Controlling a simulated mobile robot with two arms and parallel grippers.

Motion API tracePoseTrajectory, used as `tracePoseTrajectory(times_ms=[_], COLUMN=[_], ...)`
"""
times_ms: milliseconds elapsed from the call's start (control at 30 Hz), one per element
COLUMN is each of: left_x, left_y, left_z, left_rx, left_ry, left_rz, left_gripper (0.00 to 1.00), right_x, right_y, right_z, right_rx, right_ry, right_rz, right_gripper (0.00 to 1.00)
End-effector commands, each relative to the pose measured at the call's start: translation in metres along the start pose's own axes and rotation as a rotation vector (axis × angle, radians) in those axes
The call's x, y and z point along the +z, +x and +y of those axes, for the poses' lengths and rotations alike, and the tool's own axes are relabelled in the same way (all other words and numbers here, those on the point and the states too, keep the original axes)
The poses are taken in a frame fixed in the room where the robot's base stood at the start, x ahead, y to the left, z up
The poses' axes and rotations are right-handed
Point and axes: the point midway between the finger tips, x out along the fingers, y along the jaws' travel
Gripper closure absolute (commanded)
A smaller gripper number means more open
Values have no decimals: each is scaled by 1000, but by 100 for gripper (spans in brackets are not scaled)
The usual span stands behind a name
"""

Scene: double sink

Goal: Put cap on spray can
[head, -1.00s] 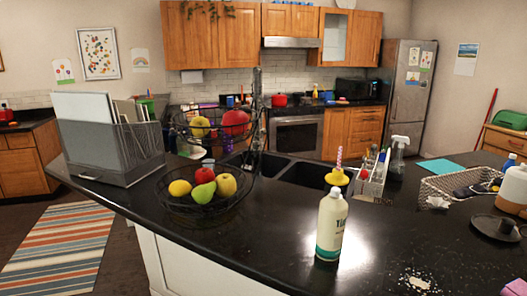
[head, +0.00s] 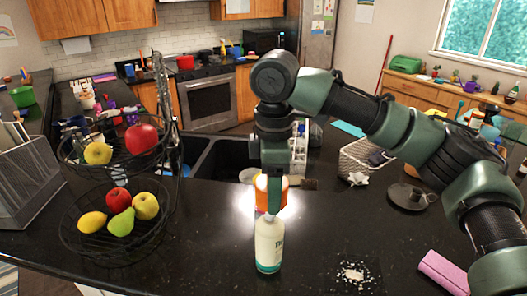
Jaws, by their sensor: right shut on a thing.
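The spray can (head: 268,246), white with a teal base band and dark lettering, stands upright on the black counter near the front middle. My right gripper (head: 272,200) comes down from above, directly over the can's top. It is shut on an orange piece with a white upper part, which I take to be the cap (head: 282,196). A green finger hides the middle of the cap. The cap is at the can's top, but I cannot tell whether it touches or is seated. My left gripper is out of view.
A two-tier wire fruit basket (head: 110,252) stands to the left. Behind the can is the dark double sink (head: 225,160). A candle holder (head: 408,196), white crumbs (head: 353,275) and a pink block (head: 443,272) lie to the right. Bare counter surrounds the can.

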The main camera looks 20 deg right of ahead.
Motion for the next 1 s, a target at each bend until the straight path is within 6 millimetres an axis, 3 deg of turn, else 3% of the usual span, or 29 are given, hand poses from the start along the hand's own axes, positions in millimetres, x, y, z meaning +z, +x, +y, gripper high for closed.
tracePoseTrajectory(times_ms=[100, 267, 833, 1000], left_x=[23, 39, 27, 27], left_y=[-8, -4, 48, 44], left_z=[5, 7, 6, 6], left_rx=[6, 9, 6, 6], left_ry=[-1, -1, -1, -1], left_rz=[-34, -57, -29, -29], left_gripper=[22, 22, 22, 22], right_x=[-3, -3, -3, -3], right_y=[-11, -7, 34, 45], right_z=[2, 3, 3, 2], right_rx=[-3, -3, -1, -5], right_ry=[-63, -80, -75, -77], right_rz=[0, 0, 1, 0], right_gripper=[78, 78, 78, 78])
